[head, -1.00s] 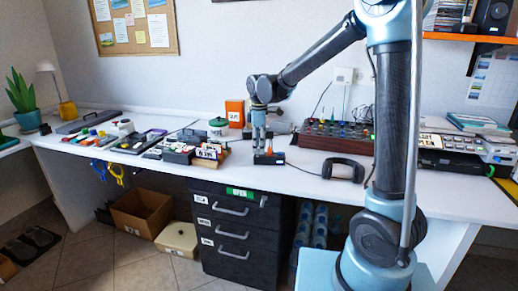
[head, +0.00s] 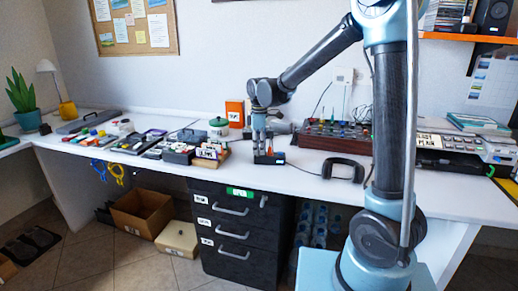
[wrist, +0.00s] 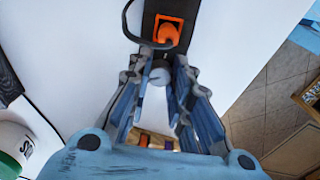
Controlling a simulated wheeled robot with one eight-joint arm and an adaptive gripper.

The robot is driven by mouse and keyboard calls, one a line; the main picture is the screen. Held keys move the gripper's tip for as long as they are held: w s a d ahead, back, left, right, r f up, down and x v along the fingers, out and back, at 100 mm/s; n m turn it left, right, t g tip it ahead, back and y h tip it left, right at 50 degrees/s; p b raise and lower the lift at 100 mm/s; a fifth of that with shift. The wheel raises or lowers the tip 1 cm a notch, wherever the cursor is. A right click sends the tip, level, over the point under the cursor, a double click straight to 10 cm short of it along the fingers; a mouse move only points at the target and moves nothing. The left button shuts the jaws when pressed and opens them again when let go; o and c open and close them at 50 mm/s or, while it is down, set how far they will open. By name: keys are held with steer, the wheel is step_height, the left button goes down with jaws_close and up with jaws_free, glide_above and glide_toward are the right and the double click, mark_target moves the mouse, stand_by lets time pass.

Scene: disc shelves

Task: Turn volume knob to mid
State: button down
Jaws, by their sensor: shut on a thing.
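A small dark box with an orange part (head: 264,159) sits near the front edge of the white desk, and my gripper (head: 264,150) points straight down onto it. In the wrist view, the dark box (wrist: 150,22) carries an orange square with a round orange piece (wrist: 167,33). A grey round knob (wrist: 160,76) shows between the tips of my gripper (wrist: 160,66), which is shut on it. The fingers hide the knob's sides, and any pointer mark on it cannot be made out.
Black headphones (head: 345,170) lie right of the box. A wooden holder with cards (head: 212,155) stands to the left, near a green-lidded pot (head: 218,126). A mixer-like panel with knobs (head: 335,137) and an orange box (head: 235,113) are behind. Drawers (head: 240,225) stand below.

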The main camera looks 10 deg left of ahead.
steer(key=shift+m, duration=2.2)
steer(key=c, duration=1.4)
jaws_free()
step_height(320, 180, up, 12)
